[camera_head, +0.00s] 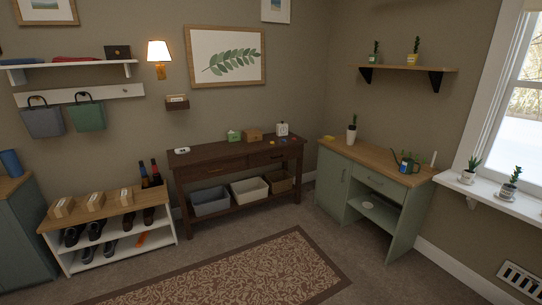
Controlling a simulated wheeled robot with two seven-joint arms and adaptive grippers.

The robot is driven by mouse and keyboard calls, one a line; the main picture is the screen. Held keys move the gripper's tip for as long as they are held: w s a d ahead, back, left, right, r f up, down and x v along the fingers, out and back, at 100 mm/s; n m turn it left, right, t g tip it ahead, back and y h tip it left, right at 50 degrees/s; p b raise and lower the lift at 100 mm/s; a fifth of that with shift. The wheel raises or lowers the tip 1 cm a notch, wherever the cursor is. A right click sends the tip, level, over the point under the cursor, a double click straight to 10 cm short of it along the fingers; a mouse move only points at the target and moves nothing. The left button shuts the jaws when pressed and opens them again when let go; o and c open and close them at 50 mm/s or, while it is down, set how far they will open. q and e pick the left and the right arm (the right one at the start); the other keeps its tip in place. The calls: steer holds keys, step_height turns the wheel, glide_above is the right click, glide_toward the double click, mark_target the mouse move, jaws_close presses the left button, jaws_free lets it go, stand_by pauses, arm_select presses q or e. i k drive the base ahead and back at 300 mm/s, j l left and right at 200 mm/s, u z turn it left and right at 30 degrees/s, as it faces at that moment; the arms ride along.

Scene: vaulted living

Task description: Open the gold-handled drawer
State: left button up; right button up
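Neither of my grippers is in view. A green desk with a wooden top (347,150) stands in the right corner. A drawer (384,185) sits under its top at the right and looks shut. Its handle is too small for me to tell the colour. A dark brown console table (183,187) stands against the back wall. It has a left drawer (213,170) and a right drawer (270,158), both apparently shut. Their handles are small, and I cannot tell whether they are gold.
A patterned rug (230,272) lies in front of the console, with open carpet around it. A shoe bench (65,222) stands at the left. Bins (210,203) fill the console's lower shelf. A watering can (407,164) and a plant (352,130) stand on the desk.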

mark_target(195, 173)
steer(key=i, duration=1.85)
steer(key=i+u, duration=0.2)
steer(key=i, duration=0.25)
steer(key=i+l+u, duration=0.2)
steer(key=i, duration=0.3)
steer(key=i+l+u, duration=0.35)
steer(key=i, duration=0.15)
steer(key=i+l+u, duration=0.25)
steer(key=i+u, duration=0.15)
steer(key=i+l, duration=0.05)
